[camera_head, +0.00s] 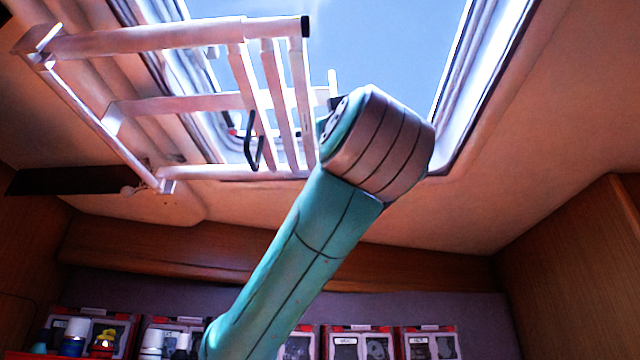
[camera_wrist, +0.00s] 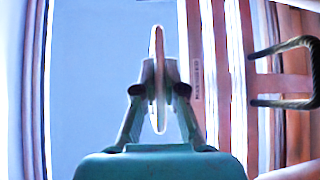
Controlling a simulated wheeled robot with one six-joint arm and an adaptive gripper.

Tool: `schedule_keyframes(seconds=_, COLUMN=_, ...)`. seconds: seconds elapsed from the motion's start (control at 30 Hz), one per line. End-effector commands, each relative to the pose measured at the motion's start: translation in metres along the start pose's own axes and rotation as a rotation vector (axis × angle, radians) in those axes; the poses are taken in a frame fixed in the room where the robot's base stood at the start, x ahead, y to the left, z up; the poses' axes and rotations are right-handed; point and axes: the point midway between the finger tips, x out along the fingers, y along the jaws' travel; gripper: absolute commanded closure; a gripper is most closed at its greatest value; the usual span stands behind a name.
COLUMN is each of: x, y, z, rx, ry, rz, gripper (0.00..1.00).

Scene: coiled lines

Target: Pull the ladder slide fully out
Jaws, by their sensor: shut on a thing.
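The white ladder slide (camera_head: 175,40) hangs below a bright roof opening, with long rails and several crossbars. Its crossbars also fill the right of the wrist view (camera_wrist: 222,70). My gripper (camera_wrist: 159,92) is shut on a thin pale upright piece (camera_wrist: 158,50), seen edge-on between the two fingers. It looks like a tab or bar of the ladder slide, but where it joins is hidden. In the head view, a short white post (camera_head: 333,82) shows beside my wrist, and my fingers are mostly hidden there.
A black loop handle (camera_head: 253,143) hangs by the crossbars; it also shows at the right of the wrist view (camera_wrist: 288,75). The hatch frame (camera_head: 470,80) edges the opening on the right. A shelf of boxes and bottles (camera_head: 375,342) runs along the back wall.

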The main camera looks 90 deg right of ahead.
Motion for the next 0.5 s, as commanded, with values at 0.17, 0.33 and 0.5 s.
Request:
schedule_keyframes(seconds=0.17, x=-0.0023, y=0.0079, z=0.0002, rx=0.0, ry=0.004, rz=0.004, gripper=1.0)
schedule_keyframes(seconds=0.33, x=-0.0027, y=0.0103, z=0.0007, rx=0.001, ry=0.004, rz=0.002, gripper=1.0)
schedule_keyframes(seconds=0.5, x=-0.0028, y=0.0107, z=0.0007, rx=0.003, ry=0.004, rz=0.001, gripper=1.0)
